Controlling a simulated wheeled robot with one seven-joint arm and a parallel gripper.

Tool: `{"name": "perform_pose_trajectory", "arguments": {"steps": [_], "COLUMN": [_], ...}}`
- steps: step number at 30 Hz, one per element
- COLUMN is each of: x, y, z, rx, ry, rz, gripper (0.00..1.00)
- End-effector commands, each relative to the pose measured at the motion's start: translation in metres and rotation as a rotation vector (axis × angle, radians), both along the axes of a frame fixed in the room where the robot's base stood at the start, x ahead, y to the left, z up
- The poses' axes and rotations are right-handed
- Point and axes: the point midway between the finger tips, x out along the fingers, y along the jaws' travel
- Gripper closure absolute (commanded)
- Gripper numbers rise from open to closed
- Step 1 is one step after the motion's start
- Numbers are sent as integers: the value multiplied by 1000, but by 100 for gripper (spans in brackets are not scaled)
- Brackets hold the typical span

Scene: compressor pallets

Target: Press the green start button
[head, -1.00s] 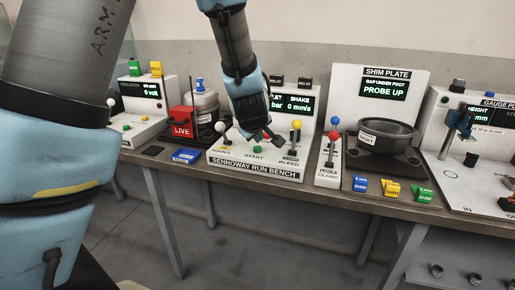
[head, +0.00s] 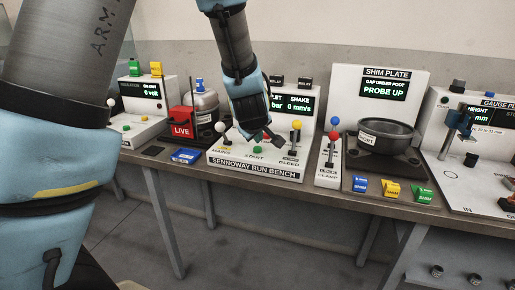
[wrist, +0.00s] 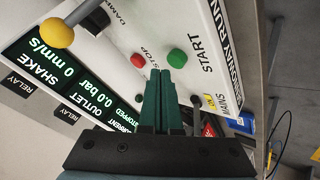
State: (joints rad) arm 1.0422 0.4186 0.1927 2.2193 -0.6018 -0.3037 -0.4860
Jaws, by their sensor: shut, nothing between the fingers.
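The green start button (wrist: 177,58) sits beside the word START on the sloped white panel of the Sennoway run bench (head: 255,170). It also shows as a small green spot in the head view (head: 257,149), just above the START label. My gripper (wrist: 160,73) is shut and empty, its dark green fingers held together. In the wrist view its tips appear just below and left of the green button, near the gap between it and the red stop button (wrist: 138,60). The head view shows my gripper over the bench panel; I cannot tell the height of its tips above the panel.
A yellow-knobbed lever (wrist: 57,33) and the mains lever (wrist: 198,102) stand on the panel on either side. A red LIVE box (head: 181,124) stands left of the bench.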

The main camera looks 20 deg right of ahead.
Motion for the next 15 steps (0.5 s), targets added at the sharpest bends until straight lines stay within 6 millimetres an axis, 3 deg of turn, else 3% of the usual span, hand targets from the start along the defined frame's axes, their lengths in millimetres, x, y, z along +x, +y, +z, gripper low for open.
{"name": "perform_pose_trajectory", "arguments": {"steps": [15], "x": [0], "y": [0], "z": [-5], "rx": [0], "ry": [0], "rz": [0], "gripper": [100]}}
